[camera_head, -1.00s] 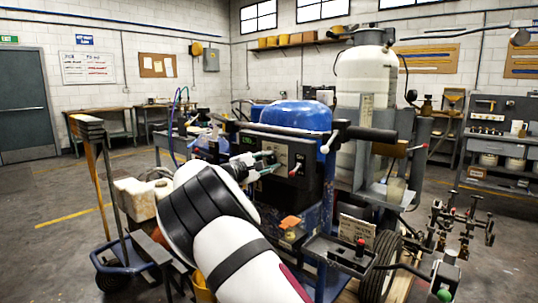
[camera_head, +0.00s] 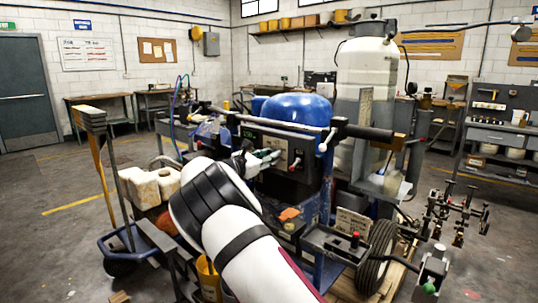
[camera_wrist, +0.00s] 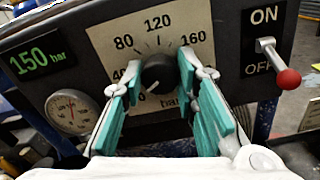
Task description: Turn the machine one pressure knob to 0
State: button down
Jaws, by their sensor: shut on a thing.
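The black round pressure knob (camera_wrist: 158,73) sits at the centre of a pale dial plate marked 80, 120 and 160, with other numbers partly hidden. A small pale mark shows at its lower left edge. The green display (camera_wrist: 41,57) left of it reads 150 bar. My gripper (camera_wrist: 160,70) has its teal-padded fingers on either side of the knob, shut on it. In the head view my gripper (camera_head: 263,161) is at the front panel of the striper; the knob there is hidden behind the fingers.
A round gauge (camera_wrist: 73,112) is below the display. A handlebar (camera_head: 355,132) and blue tank (camera_head: 297,110) are above and behind the panel.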

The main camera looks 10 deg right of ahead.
jog(key=shift+f+n, duration=0.1)
jog(key=shift+n, duration=1.5)
jog(key=c, duration=1.2)
grip_release()
jog(key=shift+c, duration=0.2)
jog(key=v, duration=1.2)
